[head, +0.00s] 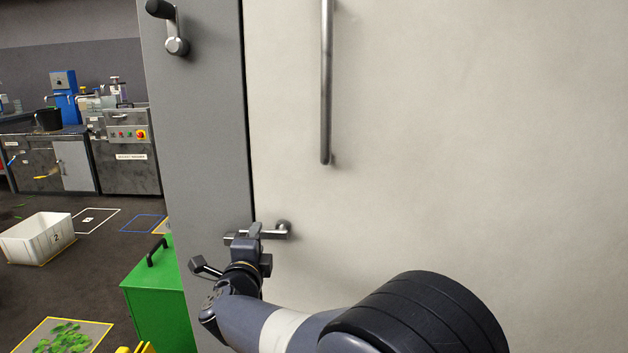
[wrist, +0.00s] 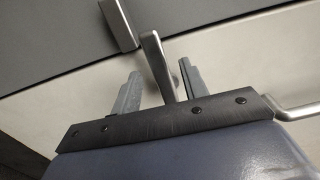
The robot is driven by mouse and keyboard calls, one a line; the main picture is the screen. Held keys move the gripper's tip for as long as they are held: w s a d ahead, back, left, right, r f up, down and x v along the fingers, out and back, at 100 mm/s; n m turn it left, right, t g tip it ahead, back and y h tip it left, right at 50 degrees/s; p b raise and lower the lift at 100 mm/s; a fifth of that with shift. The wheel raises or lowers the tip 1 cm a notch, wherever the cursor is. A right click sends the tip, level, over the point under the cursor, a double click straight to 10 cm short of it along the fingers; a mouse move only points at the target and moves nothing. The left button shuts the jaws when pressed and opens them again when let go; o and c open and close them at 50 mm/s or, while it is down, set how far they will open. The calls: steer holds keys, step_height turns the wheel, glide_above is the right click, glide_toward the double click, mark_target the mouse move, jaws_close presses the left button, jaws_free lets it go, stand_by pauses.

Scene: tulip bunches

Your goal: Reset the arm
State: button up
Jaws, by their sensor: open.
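My arm reaches up from the bottom of the head view to a large pale door (head: 450,130). My gripper (head: 254,234) is at the door's lever handle (head: 282,229), near the door's left edge. In the wrist view the two fingers of my gripper (wrist: 158,70) stand apart. A metal lever (wrist: 156,62) lies between them, with a visible gap on each side. The door looks shut against its grey frame (head: 200,130). My gripper hides part of the lever handle in the head view.
A long vertical bar handle (head: 326,90) is on the door above my gripper. A green box (head: 158,300) stands close at the left of my arm. A white bin (head: 36,238) and machines on benches (head: 128,150) are farther left, with open floor between.

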steer(key=w, duration=0.3)
steer(key=shift+w+d+f+b, duration=0.1)
steer(key=shift+w+b, duration=0.1)
steer(key=shift+b, duration=0.1)
steer(key=shift+w+n+p, duration=0.15)
steer(key=shift+n+p, duration=0.25)
steer(key=shift+p, duration=0.05)
steer(key=shift+f+n+p, duration=0.3)
steer(key=shift+f+n, duration=0.15)
steer(key=shift+n, duration=0.55)
steer(key=shift+d, duration=0.15)
